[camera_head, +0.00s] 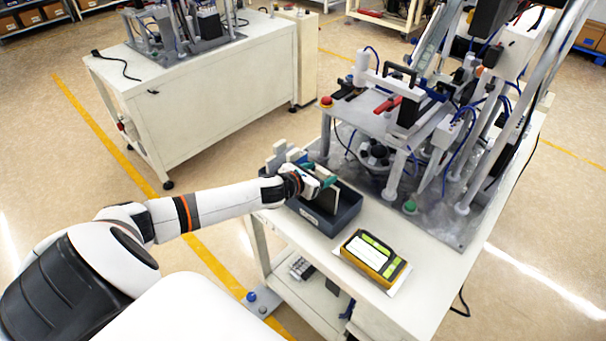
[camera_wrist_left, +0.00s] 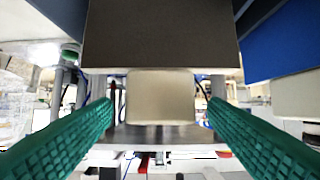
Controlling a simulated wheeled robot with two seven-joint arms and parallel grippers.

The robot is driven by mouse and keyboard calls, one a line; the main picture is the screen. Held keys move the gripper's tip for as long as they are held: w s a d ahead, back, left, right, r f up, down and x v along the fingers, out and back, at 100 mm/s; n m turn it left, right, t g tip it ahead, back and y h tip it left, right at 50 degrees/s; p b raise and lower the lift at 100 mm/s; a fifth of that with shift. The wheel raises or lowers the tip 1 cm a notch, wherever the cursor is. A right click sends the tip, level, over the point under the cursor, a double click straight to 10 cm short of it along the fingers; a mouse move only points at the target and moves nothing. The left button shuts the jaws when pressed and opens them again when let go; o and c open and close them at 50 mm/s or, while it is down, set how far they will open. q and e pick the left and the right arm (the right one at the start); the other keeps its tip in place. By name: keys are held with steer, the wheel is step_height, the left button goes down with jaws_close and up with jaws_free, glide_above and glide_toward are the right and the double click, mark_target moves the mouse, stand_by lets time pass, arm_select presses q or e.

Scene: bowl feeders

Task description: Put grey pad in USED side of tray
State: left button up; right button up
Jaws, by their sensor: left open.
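My left gripper (camera_head: 318,172) is over the dark tray (camera_head: 338,222) on the white table, its green fingers spread. In the left wrist view the open gripper (camera_wrist_left: 160,108) has a finger on each side of a pale block (camera_wrist_left: 160,97), with gaps on both sides. A grey-brown plate (camera_wrist_left: 160,38) fills the top centre there, behind or above the block. A greyish pad (camera_head: 326,200) stands upright in the tray beside the gripper. Paler upright pieces (camera_head: 279,156) stand at the tray's far left end. No USED label is readable. My right gripper is not in view.
A yellow device with a screen (camera_head: 374,256) lies on the table right of the tray. The feeder machine (camera_head: 400,125) stands close behind the tray. A red button (camera_head: 326,101) is at the machine's corner. The table's front right is clear.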

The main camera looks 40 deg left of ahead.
arm_select(q)
steer(key=b+v, duration=0.2)
steer(key=v, duration=0.8)
